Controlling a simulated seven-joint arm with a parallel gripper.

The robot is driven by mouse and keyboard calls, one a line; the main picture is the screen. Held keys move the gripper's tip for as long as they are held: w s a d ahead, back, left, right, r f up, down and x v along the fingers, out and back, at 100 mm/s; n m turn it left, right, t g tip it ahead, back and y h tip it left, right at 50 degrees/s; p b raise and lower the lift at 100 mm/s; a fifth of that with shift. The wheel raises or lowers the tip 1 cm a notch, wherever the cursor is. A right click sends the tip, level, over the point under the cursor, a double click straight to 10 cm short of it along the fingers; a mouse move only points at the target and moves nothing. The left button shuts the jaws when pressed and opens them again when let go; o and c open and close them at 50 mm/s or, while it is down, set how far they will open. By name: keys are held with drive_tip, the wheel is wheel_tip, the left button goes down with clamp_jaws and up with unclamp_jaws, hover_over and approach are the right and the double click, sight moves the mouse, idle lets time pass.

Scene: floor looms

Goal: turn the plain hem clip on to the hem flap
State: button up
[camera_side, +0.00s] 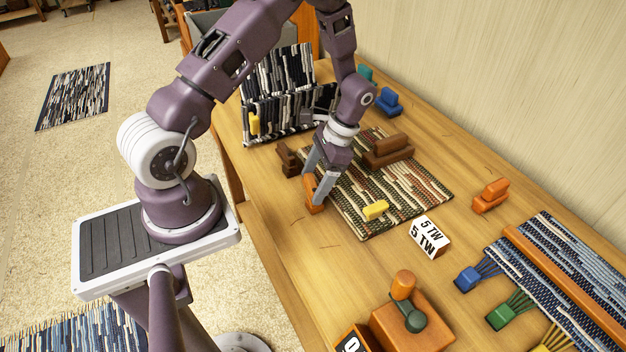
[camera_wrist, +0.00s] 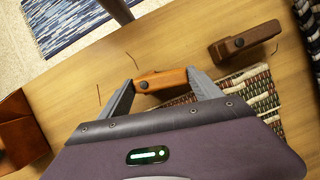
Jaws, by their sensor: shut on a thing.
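My gripper (camera_side: 314,188) is down at the left edge of the striped rug (camera_side: 350,212) on the table. It is shut on a plain orange-brown wooden clip (camera_side: 315,209). In the wrist view this clip (camera_wrist: 166,78) lies between the two fingers and has a dark round pivot at one end. It seems to lie on bare wood beside the rug's edge; I cannot tell whether any of it overlaps the hem. A dark brown clip (camera_side: 288,160) with a similar pivot stands farther along that edge; it also shows in the wrist view (camera_wrist: 243,42). The hem flap cannot be told apart clearly.
A yellow block (camera_side: 376,210) and a brown block (camera_side: 389,150) rest on the rug. A white label block (camera_side: 430,238) and an orange block (camera_side: 490,196) lie to the right. A black-and-white rug stand (camera_side: 275,95) is behind.

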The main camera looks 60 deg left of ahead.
drive_tip(key=m, duration=0.1)
drive_tip(key=m+y, duration=0.1)
drive_tip(key=m, duration=0.2)
drive_tip(key=shift+w+d+m+t+y, duration=0.3)
drive_tip(key=shift+w, duration=0.05)
drive_tip(key=m, duration=0.2)
drive_tip(key=m+t+y, duration=0.1)
drive_tip(key=shift+w+d+m, duration=0.2)
drive_tip(key=shift+d+m, duration=0.15)
drive_tip(key=shift+m, duration=0.05)
drive_tip(key=m, duration=0.2)
drive_tip(key=m+t, duration=0.1)
drive_tip(key=m, duration=0.1)
drive_tip(key=shift+w+d+t+y, duration=0.1)
drive_tip(key=shift+d+t+y, duration=0.2)
drive_tip(key=shift+d+y, duration=0.1)
drive_tip(key=shift+d+m+t, duration=0.25)
drive_tip(key=shift+m+t, duration=0.35)
drive_tip(key=shift+m, duration=0.9)
drive_tip(key=o, duration=2.1)
drive_tip(key=shift+c, duration=0.2)
drive_tip(key=v, duration=0.7)
